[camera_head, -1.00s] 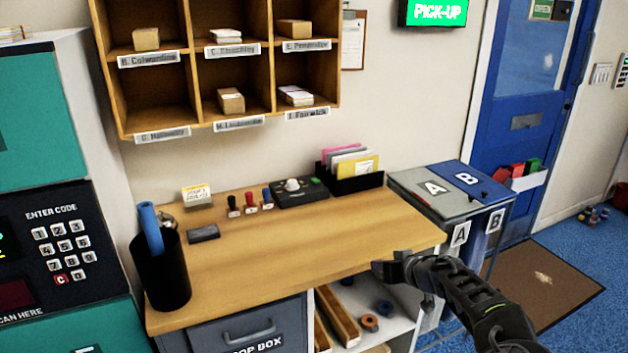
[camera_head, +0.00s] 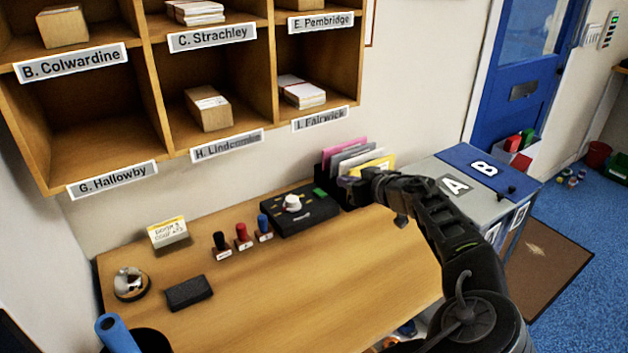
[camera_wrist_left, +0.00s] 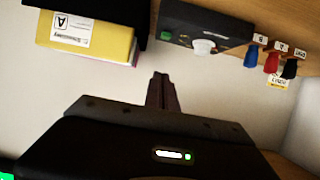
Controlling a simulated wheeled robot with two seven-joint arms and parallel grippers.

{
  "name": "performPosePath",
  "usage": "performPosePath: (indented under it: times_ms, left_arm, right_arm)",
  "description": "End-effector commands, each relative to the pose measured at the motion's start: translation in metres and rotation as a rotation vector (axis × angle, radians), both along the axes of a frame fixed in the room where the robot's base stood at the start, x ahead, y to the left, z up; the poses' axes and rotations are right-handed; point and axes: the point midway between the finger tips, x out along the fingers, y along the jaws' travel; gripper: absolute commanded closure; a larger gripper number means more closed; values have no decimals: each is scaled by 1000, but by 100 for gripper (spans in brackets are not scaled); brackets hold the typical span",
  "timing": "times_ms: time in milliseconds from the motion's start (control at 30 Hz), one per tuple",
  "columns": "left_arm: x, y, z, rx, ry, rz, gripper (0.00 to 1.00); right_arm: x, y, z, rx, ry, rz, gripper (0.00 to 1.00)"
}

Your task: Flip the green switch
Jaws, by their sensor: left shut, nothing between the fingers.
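A black control box (camera_head: 300,210) with a white knob (camera_head: 292,202) lies at the back of the wooden desk. A small green switch (camera_head: 320,193) is at its right back corner. The box (camera_wrist_left: 205,30) and the green switch (camera_wrist_left: 166,37) also show in the left wrist view, which looks upside down. My left gripper (camera_head: 352,186) is shut and empty. In the head view it is right of the green switch, in front of the card holder. In the wrist view its fingertips (camera_wrist_left: 159,78) appear apart from the switch. My right gripper is not in view.
A black holder with cards (camera_head: 350,160) stands right of the box. Three stamps (camera_head: 242,232), a sign (camera_head: 168,232), a bell (camera_head: 130,284) and a dark pad (camera_head: 188,293) are to the left. Pigeonholes (camera_head: 150,92) hang above. The desk's front (camera_head: 300,300) is clear.

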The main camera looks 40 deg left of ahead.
Motion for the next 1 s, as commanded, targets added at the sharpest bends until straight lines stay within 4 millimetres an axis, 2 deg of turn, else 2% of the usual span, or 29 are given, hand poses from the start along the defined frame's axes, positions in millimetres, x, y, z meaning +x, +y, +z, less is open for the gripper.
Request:
performPosePath:
  times_ms: [367,567,767,1000]
  left_arm:
    - [0,1,-1,-1,1,1,100]
    - [3,13,-6,0,3,3,100]
    - [10,41,-17,0,4,4,100]
    - [23,85,-35,0,3,4,100]
  right_arm:
    - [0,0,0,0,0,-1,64]
    - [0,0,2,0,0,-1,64]
    - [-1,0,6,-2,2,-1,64]
    - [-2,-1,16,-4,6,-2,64]
